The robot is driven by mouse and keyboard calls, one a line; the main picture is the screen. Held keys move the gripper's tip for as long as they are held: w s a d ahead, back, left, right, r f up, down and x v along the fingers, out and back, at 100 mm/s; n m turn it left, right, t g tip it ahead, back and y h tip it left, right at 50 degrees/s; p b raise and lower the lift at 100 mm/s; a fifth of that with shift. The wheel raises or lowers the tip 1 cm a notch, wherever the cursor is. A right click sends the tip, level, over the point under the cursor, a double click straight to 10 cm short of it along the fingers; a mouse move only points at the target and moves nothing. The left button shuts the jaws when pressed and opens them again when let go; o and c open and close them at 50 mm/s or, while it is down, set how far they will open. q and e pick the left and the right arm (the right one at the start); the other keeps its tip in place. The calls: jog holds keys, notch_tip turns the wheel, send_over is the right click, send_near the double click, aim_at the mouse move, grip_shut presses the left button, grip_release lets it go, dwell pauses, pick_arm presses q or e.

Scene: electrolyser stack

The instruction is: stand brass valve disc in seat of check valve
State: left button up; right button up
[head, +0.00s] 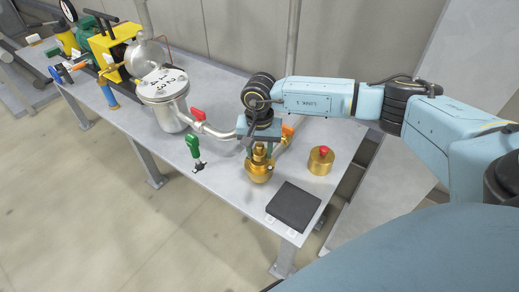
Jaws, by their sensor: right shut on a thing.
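My right gripper (259,150) points down over the brass check valve (260,174) near the table's front edge. The gripper is shut on a small brass piece (259,147), which appears to be the valve disc. The piece is right at the top of the check valve, and I cannot tell whether it touches the seat. The seat is hidden by the fingers and the held piece. My left gripper is not in view.
A brass cap with a red top (320,160) stands to the right. A dark square pad (294,206) lies at the front corner. A metal pot (164,100) with a pipe and red handle (198,114) is to the left, with a green-handled tool (193,147) nearby.

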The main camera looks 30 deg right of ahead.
dwell(0.7)
jog(key=shift+f+b, duration=0.7)
jog(key=shift+b, duration=0.05)
jog(key=shift+r, duration=0.2)
jog(key=shift+r, duration=0.35)
dwell(2.2)
jog(key=shift+f+b, duration=0.2)
jog(key=shift+b, duration=0.15)
jog(key=shift+f, duration=0.35)
jog(key=shift+b, duration=0.3)
